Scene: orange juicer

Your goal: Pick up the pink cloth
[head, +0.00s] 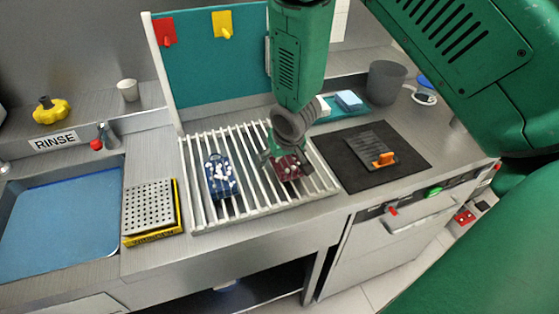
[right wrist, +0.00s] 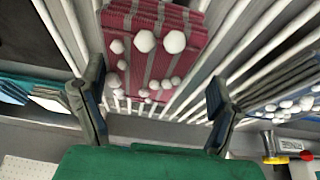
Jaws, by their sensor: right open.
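The pink cloth (head: 290,172) is a dark pink, striped, folded piece with white blobs on top. It lies on the right part of the white slatted rack (head: 262,212), partly hidden by my right gripper (head: 281,160) above it in the head view. In the right wrist view the cloth (right wrist: 155,50) lies ahead, between the two spread fingers of the right gripper (right wrist: 153,90). The gripper is open with nothing held; I cannot tell whether a finger touches the cloth. My left gripper is not in view.
A similar blue cloth (head: 222,178) with white blobs lies on the rack to the left. A teal panel (head: 210,60) stands behind the rack. A dark mat (head: 405,165) with a ridged grey block is to the right. A perforated tray (head: 150,207) and blue sink (head: 60,225) are left.

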